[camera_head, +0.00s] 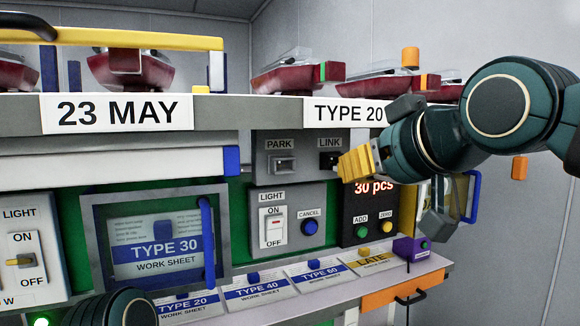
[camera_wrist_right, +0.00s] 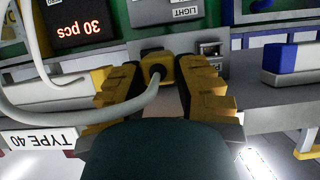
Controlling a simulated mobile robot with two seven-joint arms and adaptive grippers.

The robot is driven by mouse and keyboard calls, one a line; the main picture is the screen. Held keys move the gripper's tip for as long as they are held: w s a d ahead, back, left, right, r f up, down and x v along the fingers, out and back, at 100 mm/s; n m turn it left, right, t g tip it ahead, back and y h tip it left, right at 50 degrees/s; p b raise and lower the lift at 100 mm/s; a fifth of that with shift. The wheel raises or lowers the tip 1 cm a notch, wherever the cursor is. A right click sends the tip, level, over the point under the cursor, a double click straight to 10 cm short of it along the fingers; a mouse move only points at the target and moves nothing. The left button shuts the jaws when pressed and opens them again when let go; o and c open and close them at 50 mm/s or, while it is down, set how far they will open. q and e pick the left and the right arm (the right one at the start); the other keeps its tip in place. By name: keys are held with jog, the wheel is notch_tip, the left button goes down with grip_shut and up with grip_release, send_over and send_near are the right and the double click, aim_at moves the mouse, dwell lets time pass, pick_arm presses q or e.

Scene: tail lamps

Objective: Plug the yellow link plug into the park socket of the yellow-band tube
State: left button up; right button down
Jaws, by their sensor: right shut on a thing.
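My right gripper (camera_head: 358,162) has its yellow fingers at the LINK socket (camera_head: 329,160), on the grey panel under the TYPE 20 sign. In the right wrist view the right gripper (camera_wrist_right: 160,85) is shut on the yellow link plug (camera_wrist_right: 160,68), with a grey cable (camera_wrist_right: 60,118) running from it. The plug is in front of the black LINK socket; I cannot tell how far it sits in it. The PARK socket (camera_head: 283,163) is empty, just left of LINK; it also shows in the right wrist view (camera_wrist_right: 210,49). I cannot make out a yellow band on a tube. My left gripper is out of view.
Below the sockets are a light switch panel (camera_head: 290,224) and a red "30 pcs" display (camera_head: 373,189). A ledge with work sheets (camera_head: 255,290) runs below. A TYPE 30 frame (camera_head: 155,240) stands left. Red lamps (camera_head: 300,77) sit on top.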

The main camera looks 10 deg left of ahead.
jog(key=s+a, duration=0.4)
jog(key=a, duration=0.2)
jog(key=shift+s+a+p, duration=0.15)
jog(key=shift+a+p, duration=0.1)
jog(key=shift+p, duration=0.05)
dwell(0.7)
jog(key=shift+b, duration=0.35)
dwell(0.7)
jog(key=shift+w, duration=0.2)
jog(key=shift+w+a+p, duration=0.55)
jog(key=shift+w+a, duration=0.25)
jog(key=shift+w, duration=0.25)
jog(key=shift+w+a, duration=0.1)
jog(key=shift+w, duration=0.1)
dwell(0.9)
jog(key=shift+w+a, duration=0.35)
jog(key=shift+w, duration=0.2)
